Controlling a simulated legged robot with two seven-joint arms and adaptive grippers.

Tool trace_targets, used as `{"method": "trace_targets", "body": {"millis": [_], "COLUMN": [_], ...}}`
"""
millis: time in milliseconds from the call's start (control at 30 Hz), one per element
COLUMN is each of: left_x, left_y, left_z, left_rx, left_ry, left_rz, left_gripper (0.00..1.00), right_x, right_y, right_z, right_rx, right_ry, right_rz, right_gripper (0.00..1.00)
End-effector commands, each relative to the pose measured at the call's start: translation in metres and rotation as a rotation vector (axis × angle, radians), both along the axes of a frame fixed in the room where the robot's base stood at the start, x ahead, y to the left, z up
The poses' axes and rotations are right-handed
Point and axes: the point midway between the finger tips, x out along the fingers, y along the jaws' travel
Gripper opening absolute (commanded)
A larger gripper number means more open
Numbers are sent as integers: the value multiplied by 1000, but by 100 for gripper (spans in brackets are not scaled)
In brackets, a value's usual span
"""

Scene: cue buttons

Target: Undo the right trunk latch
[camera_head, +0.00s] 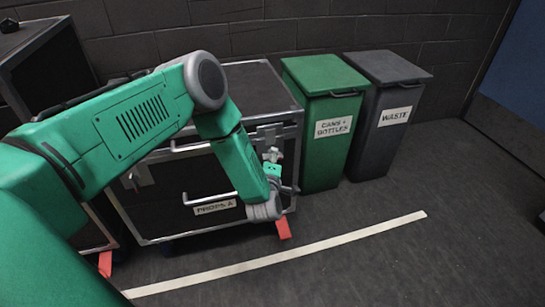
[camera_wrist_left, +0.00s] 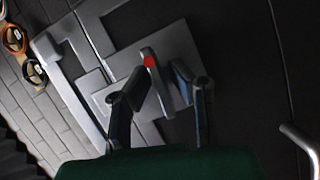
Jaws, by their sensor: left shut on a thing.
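The black trunk (camera_head: 165,205) with metal edges and a "PROPS A" label stands at centre left in the head view, partly hidden by my left arm. Its right latch (camera_head: 266,134) is near the top right corner of the front. In the wrist view the latch shows as a metal plate (camera_wrist_left: 175,50) with a raised grey tab (camera_wrist_left: 157,80) bearing a red dot. My left gripper (camera_wrist_left: 162,88) has one finger on each side of this tab and is shut on it. The left latch (camera_head: 138,178) sits on the trunk's left side. My right gripper is out of view.
A green bin (camera_head: 322,125) and a grey waste bin (camera_head: 388,110) stand close to the trunk's right. Red wedges (camera_head: 283,228) are at its base. A trunk handle (camera_wrist_left: 300,145) shows at the wrist view's right edge. The floor in front is clear, with a white line (camera_head: 300,255).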

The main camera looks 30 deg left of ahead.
Motion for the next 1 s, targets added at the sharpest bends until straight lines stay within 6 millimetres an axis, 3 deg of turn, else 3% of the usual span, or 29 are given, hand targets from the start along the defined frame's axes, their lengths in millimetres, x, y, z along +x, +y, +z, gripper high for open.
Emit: {"method": "trace_targets", "body": {"millis": [733, 767, 1000], "left_x": [-3, -3, -2], "left_y": [-5, -5, -2], "left_z": [-7, -7, -4], "left_rx": [-9, -9, -5], "left_ry": [17, 17, 9], "left_rz": [-10, -10, -6], "left_gripper": [0, 28, 28], "right_x": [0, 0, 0], "right_y": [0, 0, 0], "right_z": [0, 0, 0], "right_rx": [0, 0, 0], "right_ry": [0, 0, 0], "right_rz": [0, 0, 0], "right_gripper": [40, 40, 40]}}
